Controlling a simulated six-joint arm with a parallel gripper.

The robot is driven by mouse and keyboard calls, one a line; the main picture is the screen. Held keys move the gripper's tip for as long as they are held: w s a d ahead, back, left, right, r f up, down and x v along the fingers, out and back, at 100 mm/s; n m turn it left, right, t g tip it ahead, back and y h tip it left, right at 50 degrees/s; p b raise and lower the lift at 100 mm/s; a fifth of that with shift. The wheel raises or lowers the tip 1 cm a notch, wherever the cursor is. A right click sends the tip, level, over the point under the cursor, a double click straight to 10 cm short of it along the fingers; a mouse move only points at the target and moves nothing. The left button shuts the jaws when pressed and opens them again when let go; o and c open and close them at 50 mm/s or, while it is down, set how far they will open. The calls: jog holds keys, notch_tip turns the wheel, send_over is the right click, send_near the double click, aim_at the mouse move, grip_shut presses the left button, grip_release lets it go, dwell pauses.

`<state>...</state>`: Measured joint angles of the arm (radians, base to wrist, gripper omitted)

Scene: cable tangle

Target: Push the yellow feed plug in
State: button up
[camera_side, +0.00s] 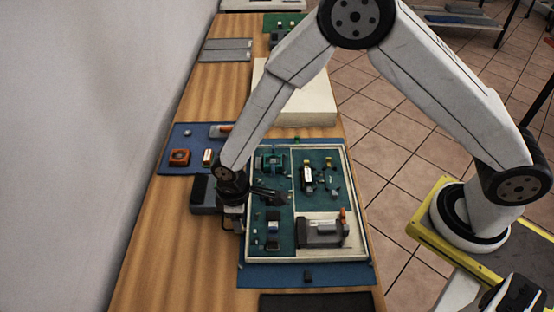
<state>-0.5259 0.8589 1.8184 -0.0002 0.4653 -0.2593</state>
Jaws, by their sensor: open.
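A framed panel (347,190) with dark green boards lies on a blue mat (330,276) on the wooden bench.
A grey device (320,232) with an orange part stands at the panel's lower right. A second blue mat (172,150) at the left holds an orange block (180,157) and small parts. A cream block (305,100) lies behind the panel. Bare bench wood shows at the left front.

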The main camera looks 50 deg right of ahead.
jog(key=shift+r, duration=1.9)
